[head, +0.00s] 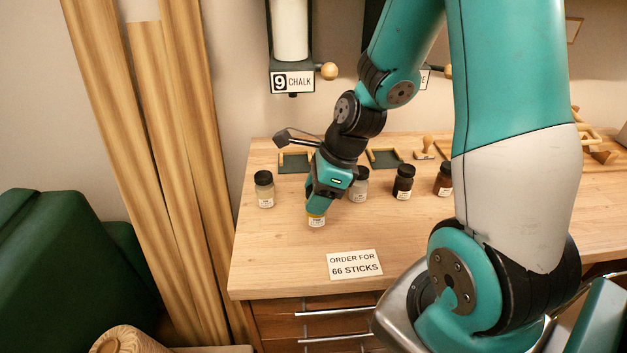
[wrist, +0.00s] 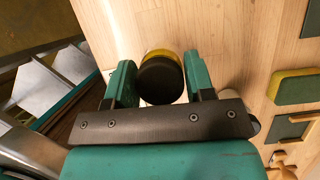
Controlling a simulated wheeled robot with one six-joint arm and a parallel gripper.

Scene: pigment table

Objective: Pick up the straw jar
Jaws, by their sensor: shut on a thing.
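The straw jar (head: 316,220) is a small jar with yellow contents, a pale label and a black lid. It is at the left part of the wooden table, in front of the row of other jars. My gripper (head: 318,207) comes down over it from above and hides its top. In the wrist view, the jar (wrist: 161,54) shows its black lid and a yellow rim between the two green fingers of my gripper (wrist: 160,72), which is shut on it. I cannot tell whether its base touches the table.
A grey-beige jar (head: 265,190) stands to the left. A pale jar (head: 359,185), a dark jar (head: 403,182) and a brown jar (head: 443,180) stand to the right. An order card (head: 354,265) lies near the front edge. Green trays (head: 385,158) are behind.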

